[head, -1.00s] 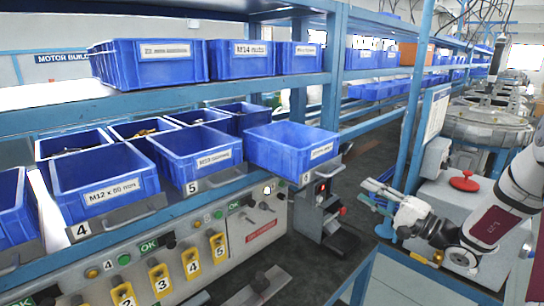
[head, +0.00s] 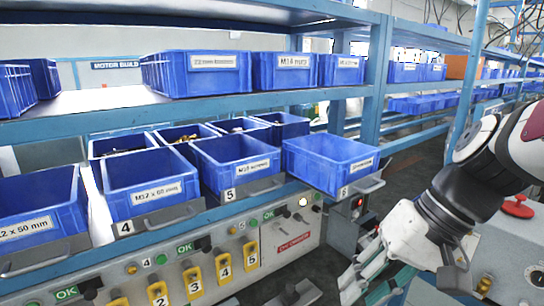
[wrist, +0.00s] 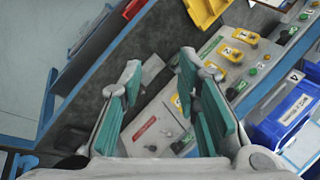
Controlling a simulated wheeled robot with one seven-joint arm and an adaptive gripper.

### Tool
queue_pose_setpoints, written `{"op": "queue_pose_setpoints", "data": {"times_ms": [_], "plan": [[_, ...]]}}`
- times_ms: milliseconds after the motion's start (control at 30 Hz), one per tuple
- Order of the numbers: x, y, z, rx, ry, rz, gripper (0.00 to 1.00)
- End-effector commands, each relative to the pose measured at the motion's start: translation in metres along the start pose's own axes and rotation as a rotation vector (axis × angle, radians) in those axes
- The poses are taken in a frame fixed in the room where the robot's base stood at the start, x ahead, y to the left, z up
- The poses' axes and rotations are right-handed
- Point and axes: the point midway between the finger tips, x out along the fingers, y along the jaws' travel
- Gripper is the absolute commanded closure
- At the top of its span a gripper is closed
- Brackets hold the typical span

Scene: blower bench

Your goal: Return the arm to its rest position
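My gripper (head: 368,280) is low at the right of the head view, in front of the bench panel and right of the blue bins. In the wrist view my gripper (wrist: 165,100) has its two teal-padded fingers spread apart with nothing between them. The fingers point toward the floor and the front of the control panel. My arm reaches in from the right edge of the head view. It is bent, with the wrist hanging downward.
Blue bins, such as the one above label 6 (head: 330,163), line the lower shelf. A control panel (head: 292,240) with yellow numbered tags runs below. A red mushroom button (head: 516,207) sits on a grey machine at right. Dark floor (head: 405,150) shows beyond the bins.

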Motion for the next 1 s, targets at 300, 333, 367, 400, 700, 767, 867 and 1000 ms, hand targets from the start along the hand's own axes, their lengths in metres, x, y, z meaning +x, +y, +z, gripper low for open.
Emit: {"op": "queue_pose_setpoints", "data": {"times_ms": [300, 333, 367, 400, 700, 767, 867, 1000], "plan": [[-0.038, 0.027, 0.045, -0.141, 0.222, 0.343, 0.7], [-0.042, 0.029, 0.047, -0.15, 0.245, 0.363, 0.7], [-0.045, 0.031, 0.048, -0.158, 0.267, 0.38, 0.7], [-0.049, 0.034, 0.05, -0.168, 0.291, 0.4, 0.7], [-0.06, 0.04, 0.053, -0.192, 0.363, 0.449, 0.7], [-0.06, 0.04, 0.053, -0.192, 0.363, 0.449, 0.7], [-0.06, 0.04, 0.053, -0.192, 0.363, 0.449, 0.7], [-0.06, 0.04, 0.053, -0.192, 0.363, 0.449, 0.7]]}}
